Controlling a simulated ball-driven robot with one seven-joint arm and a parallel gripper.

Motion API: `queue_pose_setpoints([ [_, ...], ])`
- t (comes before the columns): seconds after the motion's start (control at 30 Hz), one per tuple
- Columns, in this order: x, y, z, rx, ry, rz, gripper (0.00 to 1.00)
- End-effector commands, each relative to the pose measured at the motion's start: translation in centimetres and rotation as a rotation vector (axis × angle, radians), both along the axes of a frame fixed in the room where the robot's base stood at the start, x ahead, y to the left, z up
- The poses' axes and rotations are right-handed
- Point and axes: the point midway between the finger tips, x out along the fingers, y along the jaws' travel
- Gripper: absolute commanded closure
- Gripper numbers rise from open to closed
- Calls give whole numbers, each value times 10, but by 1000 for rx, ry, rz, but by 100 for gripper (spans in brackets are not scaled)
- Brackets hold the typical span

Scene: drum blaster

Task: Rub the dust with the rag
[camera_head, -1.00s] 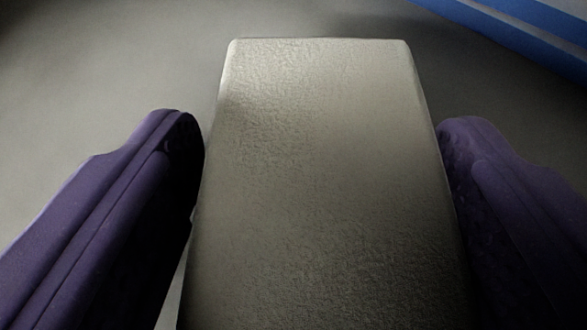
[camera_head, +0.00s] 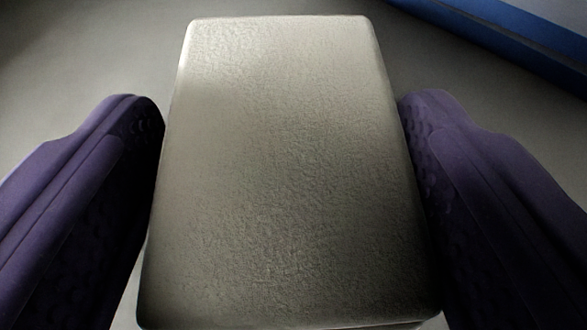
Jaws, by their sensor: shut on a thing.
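A pale beige, block-shaped rag (camera_head: 285,170) with a finely wrinkled surface fills the middle of the head camera view. My gripper (camera_head: 282,165) has its two purple fingers on either side of it, shut on it. The rag's far end reaches beyond the fingertips. Its near lower edge shows at the bottom of the view. I cannot make out any dust. What lies beneath the rag is hidden.
A plain grey surface (camera_head: 60,60) lies beyond and around the rag, darker toward the top. A blue strip (camera_head: 500,35) runs diagonally across the upper right corner, with a paler surface beyond it. The area at the upper left is clear.

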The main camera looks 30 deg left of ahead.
Motion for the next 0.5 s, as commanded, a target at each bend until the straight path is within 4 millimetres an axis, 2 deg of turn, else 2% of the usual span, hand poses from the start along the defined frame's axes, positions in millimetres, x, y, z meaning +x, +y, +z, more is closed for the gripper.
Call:
queue_pose_setpoints([
  [0.23, 2, 11, 1, 4, -7, 2, 53],
  [0.5, 4, 37, 2, 4, -8, 2, 53],
])
